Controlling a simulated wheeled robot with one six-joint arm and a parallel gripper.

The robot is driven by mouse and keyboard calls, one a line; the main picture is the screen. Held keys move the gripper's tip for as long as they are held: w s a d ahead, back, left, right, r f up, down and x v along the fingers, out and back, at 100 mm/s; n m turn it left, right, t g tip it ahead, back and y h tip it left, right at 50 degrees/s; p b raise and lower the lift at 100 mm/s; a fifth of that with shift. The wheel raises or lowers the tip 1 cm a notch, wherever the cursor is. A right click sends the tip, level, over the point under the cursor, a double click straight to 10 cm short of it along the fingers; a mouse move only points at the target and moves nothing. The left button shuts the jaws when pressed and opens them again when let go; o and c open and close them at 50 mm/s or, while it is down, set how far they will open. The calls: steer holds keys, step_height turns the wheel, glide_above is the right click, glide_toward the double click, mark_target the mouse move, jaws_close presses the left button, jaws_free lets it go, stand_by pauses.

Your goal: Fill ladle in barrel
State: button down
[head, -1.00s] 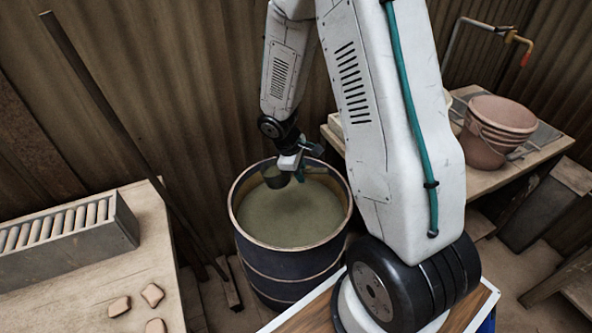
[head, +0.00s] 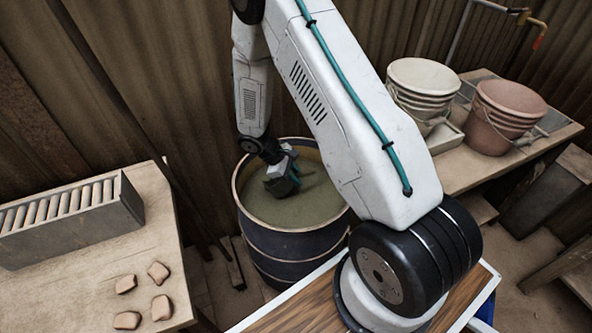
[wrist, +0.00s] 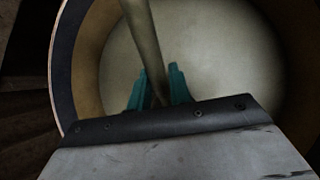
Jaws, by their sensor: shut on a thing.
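The barrel (head: 290,248) is dark with a pale rim and stands against the corrugated wall. It holds murky greenish liquid (head: 318,205). My gripper (head: 285,186) reaches down inside the barrel mouth, low over the liquid. In the wrist view my gripper's teal fingers (wrist: 157,88) are shut on the ladle's pale handle (wrist: 143,35), which runs up to the top edge. The ladle's cup cannot be made out in either view now; whether it is under the liquid I cannot tell.
A table (head: 75,255) on the left bears a grey rack of rods (head: 70,232) and several small clay pieces (head: 158,272). A bench on the right bears stacked white buckets (head: 422,85) and pinkish buckets (head: 507,115). A tap (head: 530,20) is above them.

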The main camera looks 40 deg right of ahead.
step_height(320, 180, down, 7)
steer(key=shift+r, duration=0.2)
stand_by(0.3)
stand_by(1.2)
steer(key=shift+s+d+r+m+t+y, duration=0.1)
steer(key=shift+s+d+r+t+y, duration=0.35)
steer(key=shift+r, duration=2.55)
steer(key=shift+s+d+r+m+t+y, duration=0.15)
steer(key=shift+s+r+t+y, duration=0.55)
steer(key=shift+r, duration=2.35)
steer(key=shift+s+d+r+m+t+y, duration=0.25)
steer(key=shift+r+t, duration=0.6)
steer(key=shift+r, duration=2.15)
